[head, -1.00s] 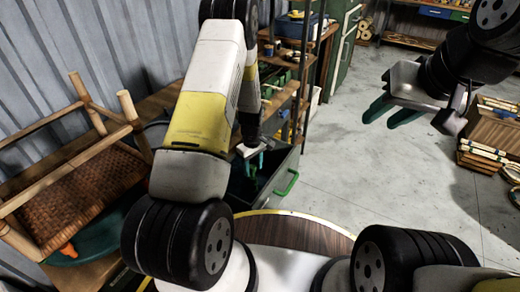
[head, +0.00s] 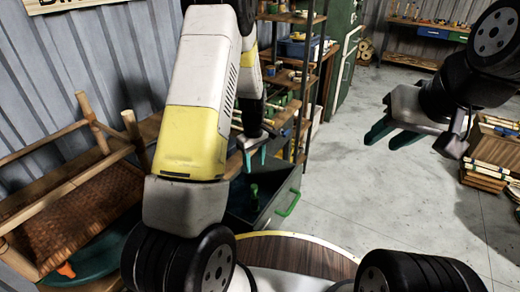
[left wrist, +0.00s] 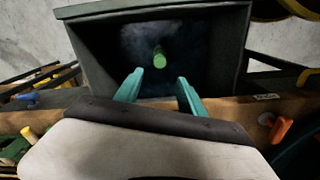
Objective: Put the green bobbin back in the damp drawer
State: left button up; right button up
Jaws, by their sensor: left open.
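The green bobbin (head: 254,192) stands inside the open, dark green drawer (head: 284,190). In the left wrist view the bobbin (left wrist: 159,58) shows end-on against the dark drawer floor, beyond the fingertips and apart from them. The drawer's wall (left wrist: 84,52) frames it there. My left gripper (head: 254,159) is above the drawer, its teal fingers pointing down, apart and empty; they also show in the left wrist view (left wrist: 158,84). My right gripper (head: 388,138) hangs at the right over the floor, its teal fingers apart with nothing between them.
A stool frame with a woven seat (head: 80,200) lies on the bench at left, by a green basin (head: 95,265). Shelves (head: 312,80) stand behind the drawer. A round wooden top (head: 300,255) is in front. A crate (head: 490,150) stands at right. The middle floor is clear.

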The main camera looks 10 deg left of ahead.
pick_arm(q)
jog(key=s+d+r+m+t+h, duration=0.1)
jog(key=s+r+m+t, duration=0.2)
jog(key=r, duration=0.8)
jog(key=s+d+r+m+h, duration=0.1)
jog(key=s+r+m, duration=0.1)
jog(key=s+r, duration=0.65)
jog(key=s+r+m+t, duration=0.3)
jog(key=s+r+m, duration=0.3)
jog(key=s+r, duration=0.6)
jog(key=shift+s, duration=0.35)
